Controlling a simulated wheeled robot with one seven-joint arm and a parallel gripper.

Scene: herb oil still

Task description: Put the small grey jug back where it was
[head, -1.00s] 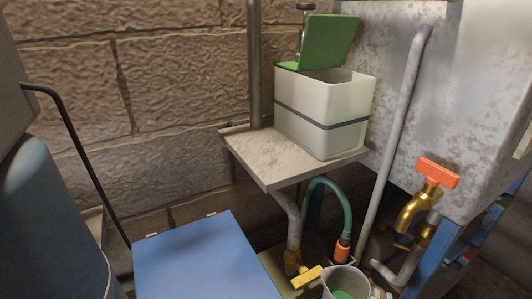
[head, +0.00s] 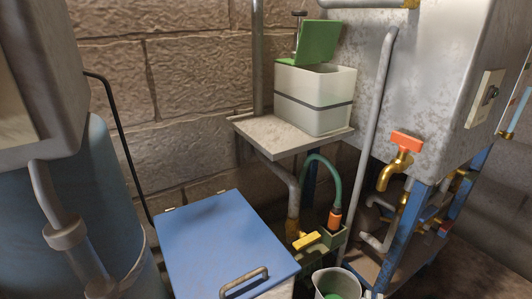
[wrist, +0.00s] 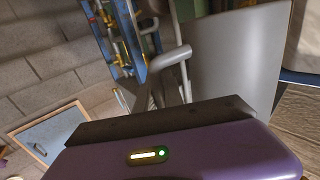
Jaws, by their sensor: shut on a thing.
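My gripper (wrist: 180,118) shows in the wrist view as a purple body with a dark jaw across it. It is shut on a smooth grey vessel (wrist: 235,62) with a handle-like bar at its left, which I take to be the small grey jug. Its rim and contents cannot be made out. The head view does not show my gripper. A grey jug-like container (head: 325,280) with green inside stands low at the bottom edge of the head view, below the green hose; its lower part is cut off.
A blue-lidded box (head: 215,240) stands at the front. A small shelf (head: 270,137) holds a white bin (head: 315,100) with a raised green lid. A brass tap (head: 390,172) with an orange handle projects from the metal tank (head: 440,80). A blue barrel (head: 95,190) is at the left.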

